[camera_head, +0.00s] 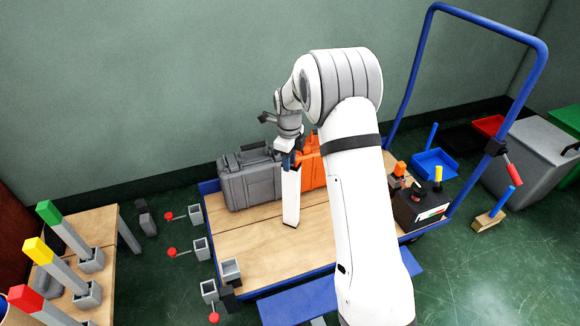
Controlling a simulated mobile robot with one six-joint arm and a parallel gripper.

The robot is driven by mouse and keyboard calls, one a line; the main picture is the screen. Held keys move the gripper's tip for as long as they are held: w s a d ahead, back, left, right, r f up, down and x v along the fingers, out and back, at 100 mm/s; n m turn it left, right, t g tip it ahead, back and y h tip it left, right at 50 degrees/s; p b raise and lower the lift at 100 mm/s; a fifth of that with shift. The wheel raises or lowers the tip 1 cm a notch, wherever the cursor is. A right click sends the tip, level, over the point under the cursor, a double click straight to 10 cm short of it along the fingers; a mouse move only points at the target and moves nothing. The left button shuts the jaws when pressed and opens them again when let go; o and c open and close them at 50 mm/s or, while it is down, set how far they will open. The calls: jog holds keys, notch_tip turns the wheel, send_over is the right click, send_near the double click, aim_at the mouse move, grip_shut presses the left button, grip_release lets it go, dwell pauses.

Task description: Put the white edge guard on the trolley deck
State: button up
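The white edge guard (291,198) is a long, narrow white piece, upright over the wooden trolley deck (258,248). My gripper (289,160) points down at its top end and appears shut on it; the fingers are small and partly hidden. The guard's lower end is at or just above the planks; I cannot tell if it touches. The trolley deck has a blue frame, and my arm covers part of its right side.
A grey case (248,180) and an orange case (309,168) stand on the deck behind the guard. A black box (420,207) stands at the deck's right. A blue handle (536,75) rises at right. Grey square sockets (231,268) line the left edge.

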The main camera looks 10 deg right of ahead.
notch_tip(320, 180, up, 7)
jog(key=shift+f+p, duration=0.1)
jog(key=shift+p, duration=0.8)
jog(key=s+d+r+n, duration=0.1)
jog(key=s+r+n, duration=0.45)
jog(key=s, duration=0.35)
jog(key=s+d+r+n, duration=0.1)
jog(key=s+r+n, duration=0.3)
jog(key=s+n, duration=0.35)
jog(key=s+d+n+t, duration=0.1)
jog(key=s+n, duration=1)
jog(key=s, duration=0.7)
jog(key=shift+s+d+f+n, duration=0.15)
jog(key=shift+f+n, duration=0.15)
jog(key=shift+n, duration=0.1)
jog(key=shift+c, duration=0.3)
